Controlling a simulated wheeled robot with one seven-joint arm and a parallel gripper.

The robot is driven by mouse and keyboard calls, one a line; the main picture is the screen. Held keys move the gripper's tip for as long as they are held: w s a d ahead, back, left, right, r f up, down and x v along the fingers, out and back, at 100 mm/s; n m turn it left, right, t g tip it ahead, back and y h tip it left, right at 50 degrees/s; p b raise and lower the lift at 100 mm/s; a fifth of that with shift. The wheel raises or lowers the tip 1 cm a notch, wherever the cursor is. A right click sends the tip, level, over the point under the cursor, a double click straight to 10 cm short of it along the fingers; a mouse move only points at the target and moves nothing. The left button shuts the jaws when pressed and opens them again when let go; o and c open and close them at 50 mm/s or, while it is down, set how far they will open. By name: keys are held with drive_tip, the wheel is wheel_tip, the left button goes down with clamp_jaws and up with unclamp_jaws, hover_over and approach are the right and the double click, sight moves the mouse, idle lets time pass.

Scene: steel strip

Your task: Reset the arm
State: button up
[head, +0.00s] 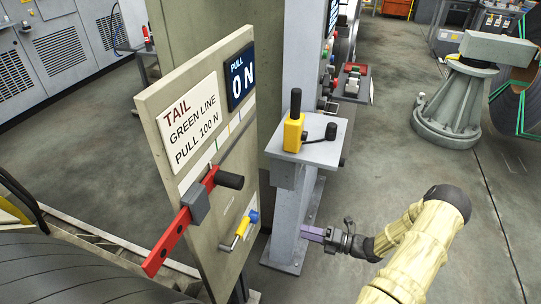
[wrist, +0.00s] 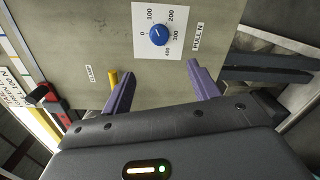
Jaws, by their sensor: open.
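My gripper (head: 314,234) is at the lower middle of the head view, beside the foot of the grey post. In the wrist view its two purple fingers (wrist: 158,78) are apart, with nothing between them. A blue dial (wrist: 159,35) on a white 0–400 scale marked PULL N is on the plate ahead. A red lever arm (head: 173,238) with a black handle (head: 229,180) is on the beige panel (head: 158,115) in the head view. A yellow handle (head: 243,227) with a blue knob is lower on that panel. Part of a yellow piece (wrist: 113,78) shows by the left finger.
A blue display (head: 240,77) reads PULL 0 N. A yellow box with a black lever (head: 294,125) stands on the grey post's ledge (head: 327,152). Grey cabinets (head: 55,60) are at the back left. Open floor (head: 395,145) lies right of the post.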

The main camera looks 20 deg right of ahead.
drive_tip(key=s+a+r+n+g+h, duration=0.4)
drive_tip(key=a+r+n+g, duration=0.15)
drive_tip(key=n, duration=0.75)
drive_tip(key=s+a+r+n+g+h, duration=0.45)
drive_tip(key=r+n+g, duration=0.2)
drive_tip(key=n, duration=0.55)
drive_tip(key=s+a+r+n+t+h+p, duration=0.1)
drive_tip(key=r+n+t+h+p, duration=0.1)
drive_tip(key=r+n+p, duration=0.4)
drive_tip(key=s+a+r+n+t+h+p, duration=0.1)
drive_tip(key=r+n+p, duration=0.6)
drive_tip(key=r, duration=1)
drive_tip(key=shift+a+r+n+t+h, duration=0.15)
drive_tip(key=shift+a+n+t+h, duration=0.5)
drive_tip(key=shift+n+h, duration=0.5)
drive_tip(key=shift+a, duration=0.1)
